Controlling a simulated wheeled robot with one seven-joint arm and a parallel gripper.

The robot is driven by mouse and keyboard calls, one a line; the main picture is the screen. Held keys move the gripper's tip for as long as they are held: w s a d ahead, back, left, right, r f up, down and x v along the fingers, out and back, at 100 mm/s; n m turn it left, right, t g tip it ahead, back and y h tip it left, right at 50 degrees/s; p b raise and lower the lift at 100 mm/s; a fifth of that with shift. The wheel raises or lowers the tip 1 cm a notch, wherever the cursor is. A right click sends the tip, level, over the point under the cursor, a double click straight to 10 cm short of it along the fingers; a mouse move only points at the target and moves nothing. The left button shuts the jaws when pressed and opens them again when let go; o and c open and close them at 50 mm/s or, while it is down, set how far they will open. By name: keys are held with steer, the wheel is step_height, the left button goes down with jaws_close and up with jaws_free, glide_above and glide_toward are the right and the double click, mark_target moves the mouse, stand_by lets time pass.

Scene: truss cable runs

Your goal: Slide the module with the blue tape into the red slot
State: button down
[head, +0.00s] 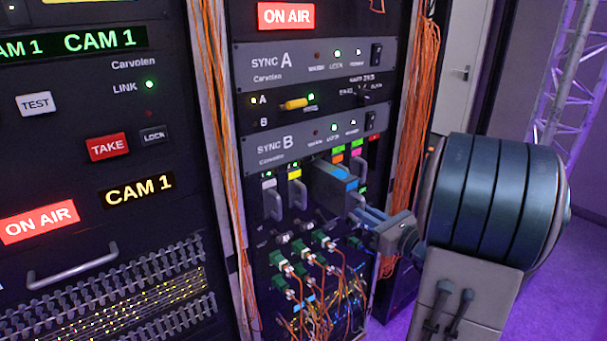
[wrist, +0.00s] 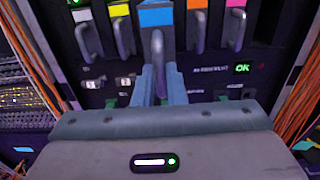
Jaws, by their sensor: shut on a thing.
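The module with the blue tape (head: 332,180) is a dark box that juts out from the row of modules in the rack. Its blue tape (wrist: 156,17) is on the front above a grey handle (wrist: 158,48). My gripper (wrist: 160,88) is shut on that handle, with one finger on each side; it also shows in the head view (head: 366,214). A small red mark (head: 374,138) shows at the right end of the row.
Modules with white (head: 268,183) and yellow (head: 294,173) tape stand left of the held module. Orange (wrist: 197,4) and pink (wrist: 235,4) ones stand to its right. Orange cable bundles (head: 412,120) hang at the rack's sides. Plugged cables (head: 300,265) lie below the row.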

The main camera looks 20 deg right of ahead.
steer(key=shift+v, duration=1.4)
steer(key=shift+s, duration=0.15)
steer(key=v, duration=0.2)
steer(key=shift+s+d, duration=0.2)
steer(key=shift+s, duration=0.1)
steer(key=shift+a, duration=0.1)
